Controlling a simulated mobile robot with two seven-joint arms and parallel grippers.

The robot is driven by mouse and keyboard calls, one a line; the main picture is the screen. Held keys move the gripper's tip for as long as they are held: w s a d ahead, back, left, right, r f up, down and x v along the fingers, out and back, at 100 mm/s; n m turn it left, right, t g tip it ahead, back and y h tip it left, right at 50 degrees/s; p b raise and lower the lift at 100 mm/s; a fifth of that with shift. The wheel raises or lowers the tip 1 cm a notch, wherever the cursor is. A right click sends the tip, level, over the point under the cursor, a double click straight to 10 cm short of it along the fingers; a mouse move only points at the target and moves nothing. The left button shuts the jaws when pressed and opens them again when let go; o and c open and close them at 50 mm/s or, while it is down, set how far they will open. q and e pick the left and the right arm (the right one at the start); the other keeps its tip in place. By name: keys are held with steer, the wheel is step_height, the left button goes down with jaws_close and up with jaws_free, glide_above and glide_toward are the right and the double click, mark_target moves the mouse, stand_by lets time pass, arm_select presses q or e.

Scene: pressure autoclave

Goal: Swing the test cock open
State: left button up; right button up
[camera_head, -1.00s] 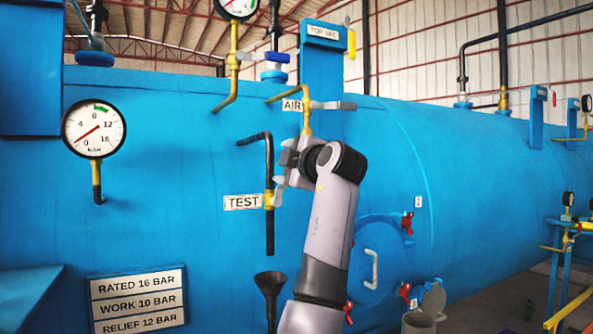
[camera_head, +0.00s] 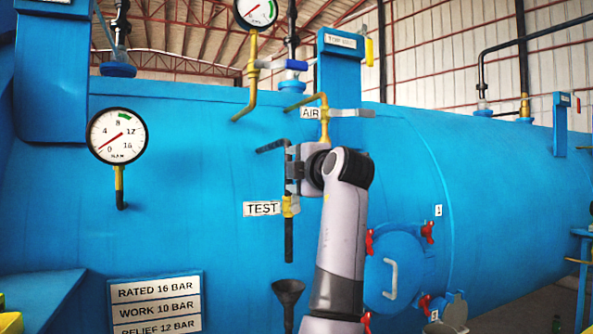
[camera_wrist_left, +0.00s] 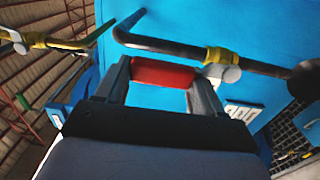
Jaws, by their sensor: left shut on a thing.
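The test cock (camera_head: 290,206) is a brass valve on a dark bent vertical pipe (camera_head: 289,240), just right of the TEST label (camera_head: 262,209). My left gripper (camera_head: 293,172) is just above the cock, beside the pipe. In the left wrist view my left gripper (camera_wrist_left: 163,85) is shut on a red grip (camera_wrist_left: 163,72), lying between its two fingers and beside the pipe. The cock's brass body (camera_wrist_left: 221,56) shows there right of the grip. The lever's join to the cock is partly hidden by the fingers. My right gripper is out of view.
The AIR cock (camera_head: 324,116) with a grey sideways lever is close above my gripper. A black funnel (camera_head: 288,290) is below the test pipe's end. A round gauge (camera_head: 117,136) is at left. A round hatch (camera_head: 394,270) with red clamps is at lower right.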

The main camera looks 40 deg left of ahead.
arm_select(q)
steer(key=o, duration=1.2)
steer(key=shift+s, duration=0.1)
steer(key=shift+c, duration=0.2)
steer(key=shift+d, duration=0.1)
steer(key=b+v, duration=0.1)
steer(key=v, duration=0.6)
steer(key=shift+b, duration=0.35)
